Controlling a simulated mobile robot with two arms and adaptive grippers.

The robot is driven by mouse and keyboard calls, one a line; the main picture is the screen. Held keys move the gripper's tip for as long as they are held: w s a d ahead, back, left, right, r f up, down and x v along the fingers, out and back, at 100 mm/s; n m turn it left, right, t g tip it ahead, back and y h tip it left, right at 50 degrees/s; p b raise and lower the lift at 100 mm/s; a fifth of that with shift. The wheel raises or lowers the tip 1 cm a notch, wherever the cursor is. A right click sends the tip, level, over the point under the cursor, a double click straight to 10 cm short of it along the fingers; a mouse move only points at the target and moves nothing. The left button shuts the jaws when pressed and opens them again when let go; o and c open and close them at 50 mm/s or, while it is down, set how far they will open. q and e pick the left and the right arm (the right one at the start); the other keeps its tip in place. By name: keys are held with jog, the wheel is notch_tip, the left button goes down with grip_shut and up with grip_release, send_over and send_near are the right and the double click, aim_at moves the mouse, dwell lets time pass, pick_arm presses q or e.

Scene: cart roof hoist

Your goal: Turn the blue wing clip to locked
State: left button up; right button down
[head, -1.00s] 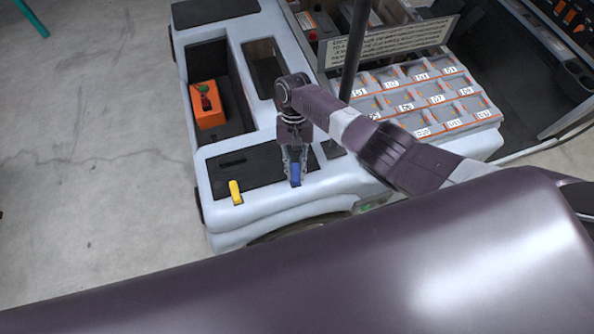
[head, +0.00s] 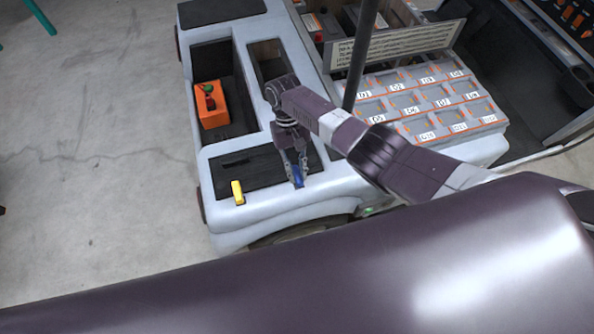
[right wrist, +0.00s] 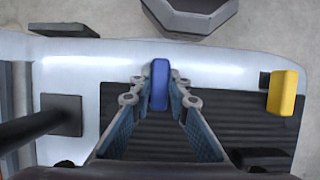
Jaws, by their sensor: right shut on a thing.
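The blue wing clip (head: 298,180) sits at the front edge of the cart's dark panel, and it also shows in the right wrist view (right wrist: 159,85). My right gripper (head: 297,174) is shut on the blue wing clip, with one finger on each side of it in the right wrist view (right wrist: 159,92). In the head view the fingers hide part of the clip. My left gripper is not in view.
A yellow clip (head: 238,192) stands left of the blue one on the cart (head: 215,225). An orange box (head: 211,105) with a green-topped knob sits in a recess behind. A dark post (head: 360,55) rises beside my right arm. A labelled tray (head: 420,135) lies to the right.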

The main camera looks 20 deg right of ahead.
jog(key=c, duration=1.8)
grip_release()
jog(key=shift+c, duration=0.2)
jog(key=v, duration=1.2)
jog(key=shift+s, duration=0.1)
